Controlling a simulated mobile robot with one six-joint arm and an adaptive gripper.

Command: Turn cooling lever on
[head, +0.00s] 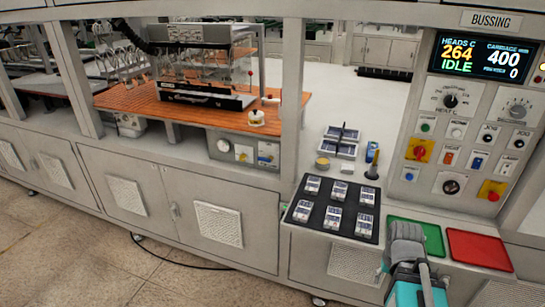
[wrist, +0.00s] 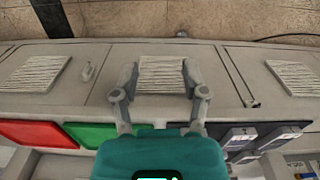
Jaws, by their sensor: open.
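No lever is clearly labelled as cooling in these views. In the head view, a small control panel (head: 236,151) under the orange worktop carries a round knob (head: 223,145), a yellow piece (head: 241,158) and a blue handle-like piece (head: 266,158); their labels are too small to read. My gripper (wrist: 158,72) is open and empty in the wrist view, its two grey fingers apart in front of a vented cabinet face. The small control panel does not show in the wrist view. My arm stands at the lower right in the head view, well to the right of that panel.
A black tray (head: 316,219) with several small packs, a green tray (head: 432,246) and a red tray (head: 480,262) lie along the bench edge near my arm. A tall control panel (head: 470,165) stands at the right. Upright posts divide the bench.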

